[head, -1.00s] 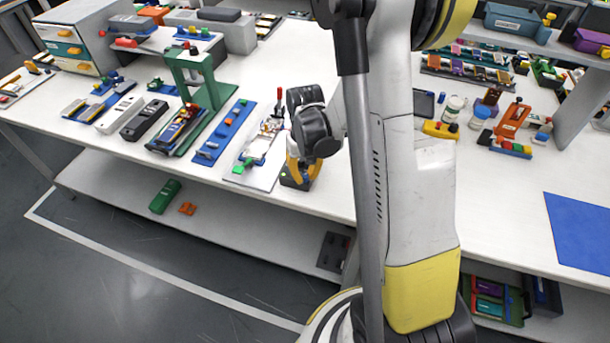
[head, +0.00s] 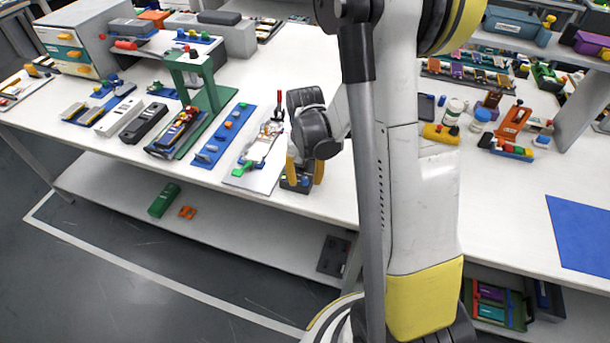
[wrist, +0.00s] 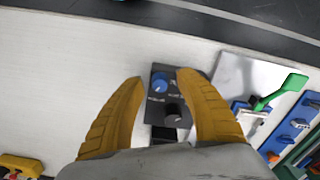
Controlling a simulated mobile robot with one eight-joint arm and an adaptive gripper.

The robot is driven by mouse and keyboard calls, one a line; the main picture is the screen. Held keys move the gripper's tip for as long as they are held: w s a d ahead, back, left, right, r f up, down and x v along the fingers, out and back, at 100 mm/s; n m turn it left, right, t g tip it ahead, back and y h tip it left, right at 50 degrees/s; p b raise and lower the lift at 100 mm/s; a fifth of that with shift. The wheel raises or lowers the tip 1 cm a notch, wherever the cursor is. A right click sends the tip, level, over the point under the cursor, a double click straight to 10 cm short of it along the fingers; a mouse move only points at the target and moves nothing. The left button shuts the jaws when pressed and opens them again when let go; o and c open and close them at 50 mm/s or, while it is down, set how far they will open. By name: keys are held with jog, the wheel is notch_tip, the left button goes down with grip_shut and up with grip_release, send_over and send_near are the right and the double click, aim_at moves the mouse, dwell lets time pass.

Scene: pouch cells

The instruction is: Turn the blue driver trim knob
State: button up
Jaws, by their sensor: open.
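The blue driver trim knob (wrist: 160,84) sits on a small dark control box (wrist: 157,103) on the white bench, with a black knob (wrist: 173,110) beside it. In the wrist view my gripper (wrist: 157,76) is open, its two yellow fingers on either side of the box. The blue knob lies between the fingertips, with a gap to each finger. I cannot tell how close the fingertips are to it in height. In the head view my gripper (head: 304,180) points down over the box (head: 296,185) near the bench's front edge, and partly hides it.
A white plate with a green-handled clamp (head: 243,168) stands just left of the box. Farther left is a blue strip with knobs (head: 222,137). A yellow part (head: 440,133) lies to the right.

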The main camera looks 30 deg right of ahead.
aim_at(305, 178)
notch_tip(305, 178, up, 12)
dwell(0.4)
dwell(0.4)
